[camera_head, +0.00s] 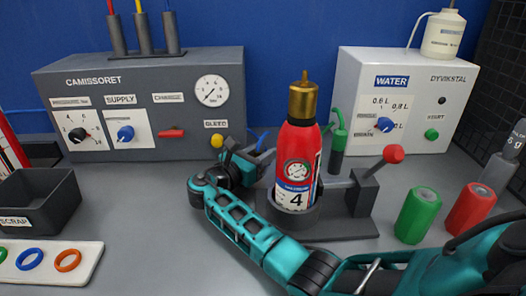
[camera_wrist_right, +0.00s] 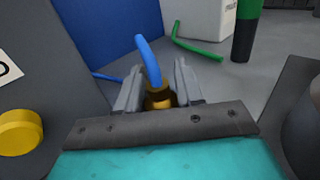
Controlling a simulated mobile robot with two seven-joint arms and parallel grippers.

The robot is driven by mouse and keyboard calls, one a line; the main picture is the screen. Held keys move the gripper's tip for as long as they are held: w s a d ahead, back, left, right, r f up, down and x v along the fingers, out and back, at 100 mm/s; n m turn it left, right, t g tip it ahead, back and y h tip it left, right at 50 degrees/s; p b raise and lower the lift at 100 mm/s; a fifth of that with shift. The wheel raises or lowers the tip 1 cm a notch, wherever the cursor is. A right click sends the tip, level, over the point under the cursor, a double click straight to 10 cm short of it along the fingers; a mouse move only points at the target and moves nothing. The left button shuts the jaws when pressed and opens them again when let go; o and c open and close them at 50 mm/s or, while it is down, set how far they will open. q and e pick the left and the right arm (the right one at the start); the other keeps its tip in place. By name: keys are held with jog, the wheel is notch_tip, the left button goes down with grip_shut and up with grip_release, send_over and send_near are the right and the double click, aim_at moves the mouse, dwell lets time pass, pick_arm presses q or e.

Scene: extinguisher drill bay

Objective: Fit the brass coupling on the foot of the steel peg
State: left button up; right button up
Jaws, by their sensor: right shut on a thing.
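My right gripper (camera_head: 264,157) is low beside the grey CAMISSORET box, behind and left of the red extinguisher. In the right wrist view its two grey fingers (camera_wrist_right: 158,88) are shut on the brass coupling (camera_wrist_right: 160,98). A blue hose (camera_wrist_right: 148,58) rises out of the coupling and bends over to the left. In the head view the coupling is hidden, and a piece of the blue hose (camera_head: 262,140) shows above the gripper. I cannot pick out the steel peg for sure; a grey post (camera_head: 498,172) stands at the far right. My left gripper is not in view.
The red extinguisher (camera_head: 296,155) stands upright in a dark clamp (camera_head: 342,228), close to my right arm. A green can (camera_head: 417,216) and a red can (camera_head: 471,208) stand right. A scrap bin (camera_head: 38,222) and a ring tray (camera_head: 88,266) are left. The left-middle tabletop is clear.

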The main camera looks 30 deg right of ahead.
jog(key=o, duration=1.2)
jog(key=shift+a, duration=0.1)
jog(key=v, duration=1.2)
jog(key=shift+s+a, duration=0.1)
jog(key=shift+a, duration=0.3)
